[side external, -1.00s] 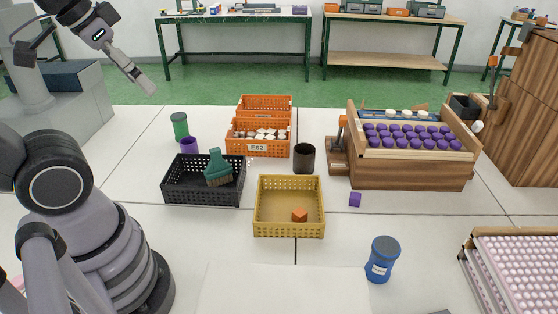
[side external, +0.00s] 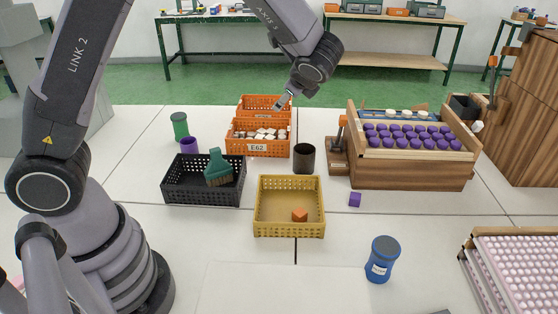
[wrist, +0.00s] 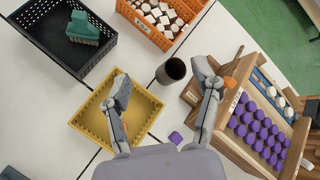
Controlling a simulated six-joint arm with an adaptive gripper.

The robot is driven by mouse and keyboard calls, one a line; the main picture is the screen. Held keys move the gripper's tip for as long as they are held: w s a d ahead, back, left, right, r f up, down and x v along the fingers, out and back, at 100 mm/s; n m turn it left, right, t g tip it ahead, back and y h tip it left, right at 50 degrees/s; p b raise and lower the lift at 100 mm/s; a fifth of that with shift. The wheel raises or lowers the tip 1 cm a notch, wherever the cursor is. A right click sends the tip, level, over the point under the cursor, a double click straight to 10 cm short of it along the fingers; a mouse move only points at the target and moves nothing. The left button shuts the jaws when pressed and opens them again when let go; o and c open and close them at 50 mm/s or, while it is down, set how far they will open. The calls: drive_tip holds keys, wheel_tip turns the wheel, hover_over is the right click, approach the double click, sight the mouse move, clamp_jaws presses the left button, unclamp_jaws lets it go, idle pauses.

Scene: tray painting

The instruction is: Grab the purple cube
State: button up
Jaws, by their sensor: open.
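The purple cube (side external: 355,199) sits on the white table in front of the wooden rack, to the right of the yellow crate. In the wrist view the cube (wrist: 175,137) lies between my fingers, well below them and close to the palm end of the picture. My gripper (wrist: 160,88) is open and empty, its two fingers spread wide. In the side view my gripper (side external: 283,99) is high above the table near the orange crates, far from the cube.
A yellow crate (side external: 289,234) holds an orange cube (side external: 300,215). A dark cup (side external: 304,158), a black crate (side external: 203,195) with a green brush (side external: 217,167), and a blue jar (side external: 382,260) stand around. The wooden rack (side external: 410,177) holds purple-capped vials. Table around the cube is clear.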

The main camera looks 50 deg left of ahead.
drive_tip(key=w+d+f+m+t, duration=0.2)
drive_tip(key=w+d+f+m, duration=0.2)
drive_tip(key=f, duration=0.3)
drive_tip(key=w+d+f+m+t, duration=0.2)
drive_tip(key=w+d+f+m, duration=0.25)
drive_tip(key=f, duration=0.25)
drive_tip(key=m+t+h, duration=0.2)
drive_tip(key=m+t, duration=0.1)
drive_tip(key=m, duration=0.3)
approach(355, 200)
drive_tip(key=x, duration=0.4)
drive_tip(key=shift+a+r, duration=0.1)
drive_tip(key=shift+a, duration=0.25)
drive_tip(key=x, duration=0.6)
drive_tip(key=shift+w+d+f, duration=0.15)
drive_tip(key=shift+w+f, duration=0.05)
drive_tip(key=shift+w, duration=0.15)
drive_tip(key=shift+w+f, duration=0.15)
drive_tip(key=shift+w, duration=0.2)
drive_tip(key=c, duration=1)
